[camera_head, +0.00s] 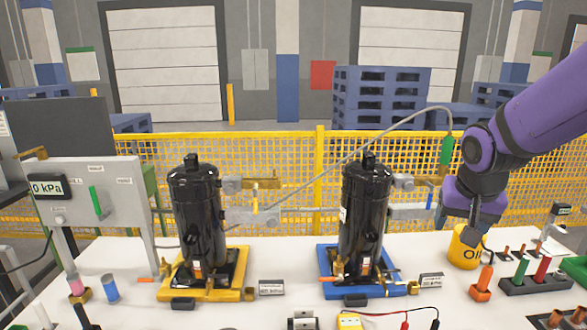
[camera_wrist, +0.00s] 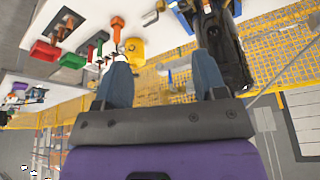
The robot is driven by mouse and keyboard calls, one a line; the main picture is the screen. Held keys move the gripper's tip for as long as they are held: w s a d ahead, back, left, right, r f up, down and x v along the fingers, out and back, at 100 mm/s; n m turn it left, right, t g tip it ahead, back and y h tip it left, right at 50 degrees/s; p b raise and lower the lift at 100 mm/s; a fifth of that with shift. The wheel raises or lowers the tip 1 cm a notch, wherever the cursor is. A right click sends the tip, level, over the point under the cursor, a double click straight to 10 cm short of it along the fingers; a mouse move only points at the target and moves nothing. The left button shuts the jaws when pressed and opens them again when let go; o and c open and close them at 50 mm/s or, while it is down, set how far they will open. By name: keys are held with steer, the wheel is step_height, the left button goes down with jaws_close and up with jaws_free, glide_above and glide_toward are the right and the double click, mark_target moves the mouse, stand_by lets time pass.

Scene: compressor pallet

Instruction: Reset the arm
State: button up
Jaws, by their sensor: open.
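My purple arm reaches in from the right in the head view, with my gripper (camera_head: 469,237) pointing down above the right part of the white table, in front of a yellow can (camera_head: 466,251). In the wrist view my gripper (camera_wrist: 163,85) shows two blue-grey fingers spread wide apart with nothing between them. The yellow can (camera_wrist: 134,50) appears there beyond the left finger. A black compressor (camera_head: 362,212) on a blue pallet (camera_head: 328,283) stands left of my gripper, apart from it. A second black compressor (camera_head: 196,215) stands on a yellow pallet (camera_head: 167,293).
A green-handled tool (camera_head: 446,151) on a grey hose hangs close to my arm. Orange and red-handled tools (camera_head: 482,284) and a black holder (camera_head: 535,285) are on the right of the table. A grey panel (camera_head: 100,200) stands left. A yellow mesh fence (camera_head: 290,165) runs behind.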

steer(key=s+r+n, duration=0.1)
steer(key=s+r, duration=0.2)
steer(key=s, duration=0.3)
steer(key=s+r+n, duration=0.1)
steer(key=s+r, duration=0.2)
steer(key=s, duration=0.3)
steer(key=s+a+r+n+t+y, duration=0.1)
steer(key=s+r+n, duration=0.1)
steer(key=s, duration=0.4)
steer(key=shift+r, duration=0.55)
steer(key=shift+s, duration=0.2)
